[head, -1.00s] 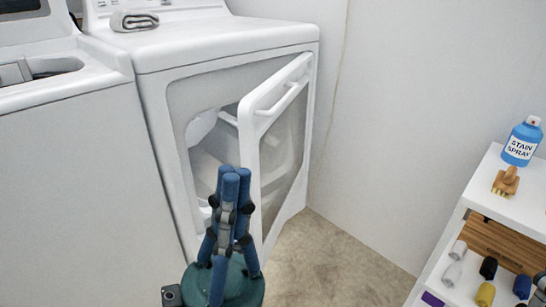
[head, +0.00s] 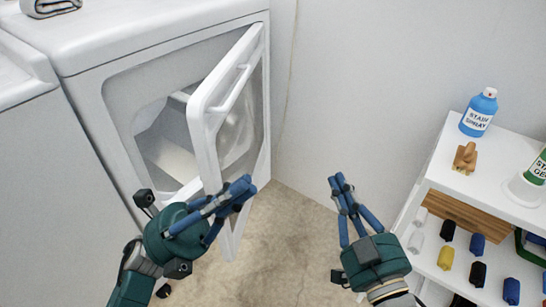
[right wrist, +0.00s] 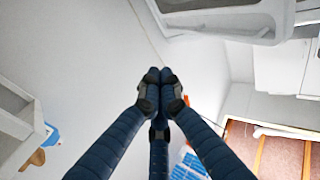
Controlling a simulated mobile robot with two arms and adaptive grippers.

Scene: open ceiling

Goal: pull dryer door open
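The white dryer (head: 110,90) stands at the left in the head view. Its door (head: 203,140) is hinged on the right and stands partly open, showing the drum opening (head: 165,150). A long handle (head: 231,88) runs along the door's upper part. My left gripper (head: 245,187) has its fingers together and empty, in front of the door's lower part; I cannot tell whether it touches the door. My right gripper (head: 338,182) is to the right of the door, apart from it. Its fingertips also meet with nothing between them in the right wrist view (right wrist: 160,76).
A white shelf unit (head: 440,175) at the right holds a blue stain spray bottle (head: 478,113), a wooden brush (head: 465,158) and several small bottles below. A folded towel (head: 50,6) lies on the dryer. Bare floor (head: 280,230) lies between dryer and shelf.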

